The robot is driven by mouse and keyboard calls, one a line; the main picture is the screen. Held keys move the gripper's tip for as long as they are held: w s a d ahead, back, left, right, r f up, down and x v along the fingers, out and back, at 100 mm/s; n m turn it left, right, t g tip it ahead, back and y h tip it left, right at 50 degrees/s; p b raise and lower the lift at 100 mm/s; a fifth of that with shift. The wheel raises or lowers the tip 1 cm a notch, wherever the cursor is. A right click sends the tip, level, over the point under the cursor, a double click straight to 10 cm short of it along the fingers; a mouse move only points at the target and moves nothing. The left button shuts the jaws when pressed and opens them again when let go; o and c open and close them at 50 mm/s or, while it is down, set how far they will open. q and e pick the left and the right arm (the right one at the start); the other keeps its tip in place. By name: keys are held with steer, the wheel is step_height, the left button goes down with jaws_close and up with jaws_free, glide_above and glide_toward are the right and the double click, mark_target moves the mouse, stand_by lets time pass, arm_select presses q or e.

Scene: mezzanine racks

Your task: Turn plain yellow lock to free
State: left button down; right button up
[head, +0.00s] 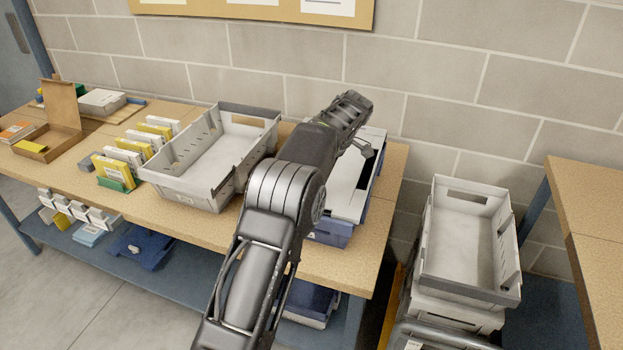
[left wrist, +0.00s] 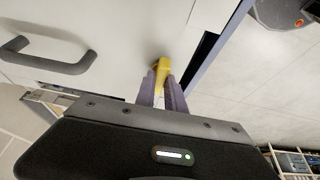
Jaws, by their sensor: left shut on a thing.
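The yellow lock (left wrist: 162,70) is a small yellow lever on a white panel (left wrist: 110,30), near the panel's blue edge. My left gripper (left wrist: 163,90) is shut on it, with one finger on each side, in the left wrist view. A grey bar handle (left wrist: 45,62) is on the same panel, to the left. In the head view my left arm reaches across a blue-and-white case (head: 335,234) at the right end of the bench. The arm hides part of the case, and the lock and fingertips cannot be made out there. My right gripper is not in view.
A grey tote (head: 205,165) stands on the bench (head: 130,210) left of my arm. Yellow and white boxes (head: 125,155) and an open cardboard box (head: 62,120) lie further left. Another grey tote (head: 465,240) sits on a cart to the right. A block wall stands behind.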

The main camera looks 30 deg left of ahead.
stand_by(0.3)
arm_select(q)
steer(key=c, duration=1.4)
jaws_free()
